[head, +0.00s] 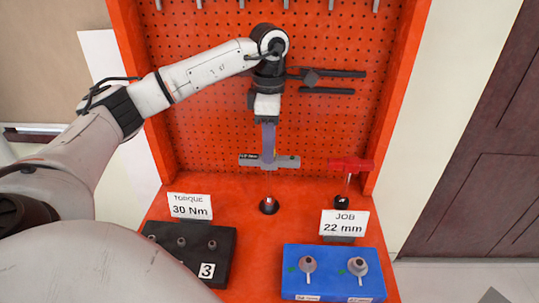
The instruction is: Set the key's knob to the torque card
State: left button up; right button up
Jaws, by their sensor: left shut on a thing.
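The torque card (190,206), white and reading "TORQUE 30 Nm", stands at the left of the orange bench. My left gripper (268,156) comes down from above and is shut on a grey key (289,162) with a crosswise bar. A small label at the bar's left end is too small to read surely. Below the key is a round black holder (269,207) with a small red and pale part in its middle. I cannot tell whether the key's shaft reaches it. No knob setting is readable. My right gripper is not in view.
A red T-handled key (351,164) stands upright in a black holder at the right. A "JOB 22 mm" card (344,223) stands behind a blue block (333,259) bearing two grey sockets. A black block (165,236) marked 3 sits front left. An orange pegboard (210,140) rises behind.

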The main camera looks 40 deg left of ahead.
pick_arm(q)
jog(key=shift+o, duration=0.9)
jog(key=m, duration=0.5)
jog(key=shift+o, duration=1)
jog(key=m, duration=0.6)
jog(key=shift+o, duration=1.4)
jog(key=shift+c, duration=0.8)
jog(key=n, duration=1.1)
